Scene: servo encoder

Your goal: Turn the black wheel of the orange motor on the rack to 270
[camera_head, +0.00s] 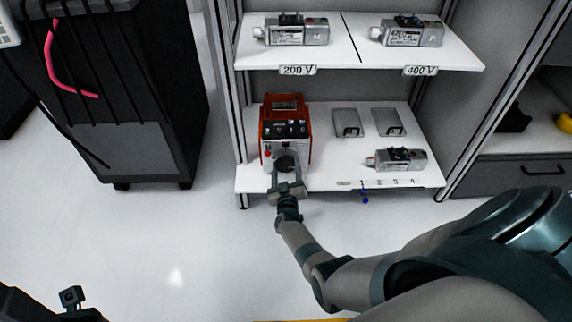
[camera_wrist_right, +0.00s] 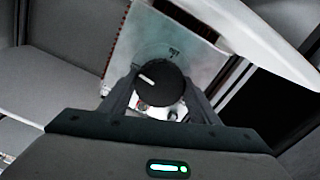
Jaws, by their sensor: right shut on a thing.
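The orange motor unit (camera_head: 286,103), with a pale front, stands at the left of the rack's lower shelf. Its black wheel (camera_head: 285,163) is low on the front. In the right wrist view the wheel (camera_wrist_right: 165,95) carries a white line pointing to the upper left of the picture. Dial marks show on the panel above it, too small to read surely. My right gripper (camera_head: 286,168) is shut on the wheel, one finger on each side. A dark part of my left arm's end (camera_head: 72,298) shows at the bottom left; its fingers cannot be made out.
The upper shelf (camera_head: 345,58) holds two grey motors above labels 200 V and 400 V. Right of the orange unit, the lower shelf (camera_head: 330,168) holds two grey plates (camera_head: 347,123) and another grey motor (camera_head: 401,159). A black cabinet (camera_head: 130,90) stands left. The floor between is clear.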

